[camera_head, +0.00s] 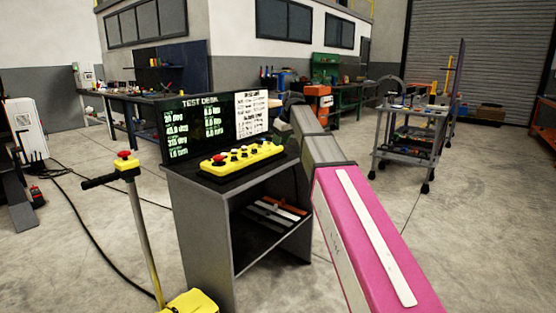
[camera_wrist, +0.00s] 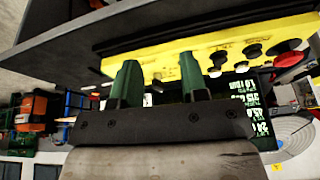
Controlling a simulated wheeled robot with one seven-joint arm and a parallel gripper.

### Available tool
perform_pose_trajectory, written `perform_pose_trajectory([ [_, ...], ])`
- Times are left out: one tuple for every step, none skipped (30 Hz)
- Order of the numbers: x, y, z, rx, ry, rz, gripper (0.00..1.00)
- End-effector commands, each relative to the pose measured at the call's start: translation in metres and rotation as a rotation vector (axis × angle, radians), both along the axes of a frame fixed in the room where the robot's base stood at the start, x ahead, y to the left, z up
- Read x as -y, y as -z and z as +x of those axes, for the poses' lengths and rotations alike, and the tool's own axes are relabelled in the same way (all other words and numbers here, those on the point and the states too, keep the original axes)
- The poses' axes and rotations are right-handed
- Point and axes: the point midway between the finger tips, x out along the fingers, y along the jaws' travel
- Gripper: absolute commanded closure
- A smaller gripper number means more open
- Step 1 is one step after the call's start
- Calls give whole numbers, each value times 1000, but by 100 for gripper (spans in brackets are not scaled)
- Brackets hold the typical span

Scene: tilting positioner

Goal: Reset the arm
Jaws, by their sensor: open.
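The yellow control box (camera_head: 242,158) lies on the test desk (camera_head: 190,185), below a dark screen (camera_head: 188,130) with green readings. The box has a red button (camera_head: 219,159) at its left end and several dark and pale knobs. My gripper (camera_wrist: 159,68) shows in the wrist view with two green fingers apart and nothing between them. Its fingertips overlap the yellow box (camera_wrist: 215,48) there, away from the red button (camera_wrist: 290,60); I cannot tell whether they touch. In the head view my pink arm reaches past the desk's right side, and the gripper is not clearly seen.
A yellow pedestal with a red button (camera_head: 126,156) stands front left, with a black cable on the floor. A grey cart (camera_head: 400,150) stands at the right. A pale round disc (camera_wrist: 293,135) shows in the wrist view. Floor between desk and cart is clear.

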Motion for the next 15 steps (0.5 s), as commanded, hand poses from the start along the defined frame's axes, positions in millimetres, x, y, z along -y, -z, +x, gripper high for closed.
perform_pose_trajectory([
  [5,13,-5,-9,15,-3,60],
  [7,20,-7,-14,27,-4,60],
  [11,29,-10,-21,40,-6,60],
  [14,37,-12,-25,51,-8,60],
  [16,44,-14,-30,63,-10,60],
  [21,57,-18,-39,82,-12,60],
  [24,67,-22,-47,96,-14,60],
  [28,77,-25,-54,111,-16,60],
  [33,93,-31,-66,135,-20,60],
  [38,106,-36,-73,155,-23,60],
  [43,119,-42,-83,176,-27,60],
  [50,136,-49,-95,203,-32,60],
  [55,148,-55,-104,224,-34,60],
  [60,160,-61,-112,243,-38,60],
  [66,177,-69,-124,271,-44,60],
])
